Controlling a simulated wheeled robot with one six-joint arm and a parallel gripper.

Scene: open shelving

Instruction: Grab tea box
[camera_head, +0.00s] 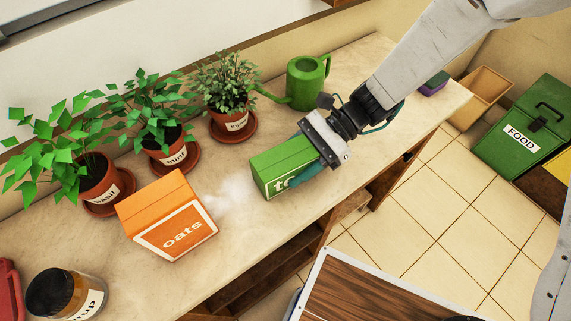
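The green tea box (271,176) lies on the pale counter, its white lettering partly hidden by my gripper. My gripper (305,175) comes down from the upper right and is at the right part of the box. One teal finger shows along the front face of the box; the other finger is hidden behind the box or the gripper body. I cannot tell whether the fingers press on the box.
An orange oats box (170,215) stands left of the tea box, with a whitish haze between. Potted basil (98,185), mint (172,148) and another herb (232,118) line the back. A green watering can (305,82) stands behind. A dark-lidded jar (62,295) is front left.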

